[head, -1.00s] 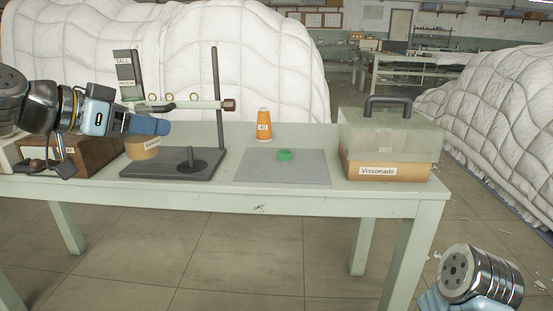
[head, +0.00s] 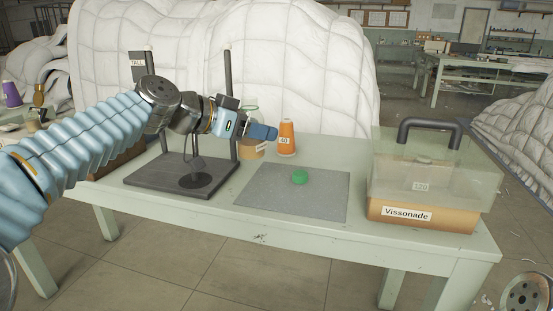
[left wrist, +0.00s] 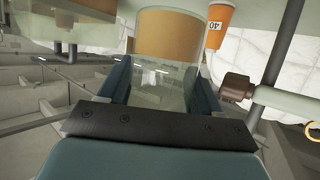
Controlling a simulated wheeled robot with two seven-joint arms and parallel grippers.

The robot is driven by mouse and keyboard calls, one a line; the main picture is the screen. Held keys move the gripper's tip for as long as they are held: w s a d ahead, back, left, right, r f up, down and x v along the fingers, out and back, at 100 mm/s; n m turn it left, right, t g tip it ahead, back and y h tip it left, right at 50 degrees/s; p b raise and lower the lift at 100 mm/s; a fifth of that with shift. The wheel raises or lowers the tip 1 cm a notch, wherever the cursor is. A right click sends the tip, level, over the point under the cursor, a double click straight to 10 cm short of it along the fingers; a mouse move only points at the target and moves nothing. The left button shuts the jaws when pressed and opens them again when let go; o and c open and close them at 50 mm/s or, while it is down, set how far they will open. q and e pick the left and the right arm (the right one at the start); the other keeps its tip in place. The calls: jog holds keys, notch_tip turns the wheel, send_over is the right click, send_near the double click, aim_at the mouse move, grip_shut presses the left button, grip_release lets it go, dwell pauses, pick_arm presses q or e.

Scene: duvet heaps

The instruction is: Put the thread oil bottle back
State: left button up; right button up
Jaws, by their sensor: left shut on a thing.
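A clear glass bottle with amber oil low inside and a pale label (head: 250,150) stands behind my left gripper in the head view. My left gripper (head: 272,133) is shut on it, right of the black stand's right post. In the left wrist view the bottle (left wrist: 168,40) shows between the fingers, its amber part at the top of the picture. I cannot tell if its base touches the table. A small green piece (head: 300,177) lies on the grey mat (head: 270,200). My right gripper is out of view.
The black two-post stand (head: 150,180) is left of the bottle, under my left arm. An orange cone (head: 287,138) labelled 40 stands close right of the bottle. A clear-lidded Vissonade box (head: 390,212) fills the table's right end. White duvet heaps (head: 300,60) rise behind.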

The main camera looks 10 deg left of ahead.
pick_arm(q)
jog(key=w+d+f, duration=0.2)
jog(key=f, duration=0.1)
jog(key=w+f, duration=0.1)
jog(key=f, duration=0.1)
jog(key=shift+w+d+f, duration=0.2)
jog(key=shift+w+d, duration=0.1)
jog(key=shift+d, duration=0.1)
jog(key=shift+w+d+f+b, duration=0.1)
jog(key=shift+w+f+b, duration=0.1)
jog(key=shift+f, duration=0.75)
jog(key=shift+w+d+f+b, duration=0.1)
jog(key=shift+f+b, duration=0.1)
jog(key=shift+f, duration=0.7)
jog(key=shift+f, duration=0.15)
jog(key=o, duration=1.1)
jog(key=shift+o, duration=0.2)
jog(key=shift+s+a+r, duration=0.2)
jog(key=b+v, duration=0.2)
jog(key=v, duration=0.9)
jog(key=shift+s+a, duration=0.15)
jog(key=shift+s, duration=0.05)
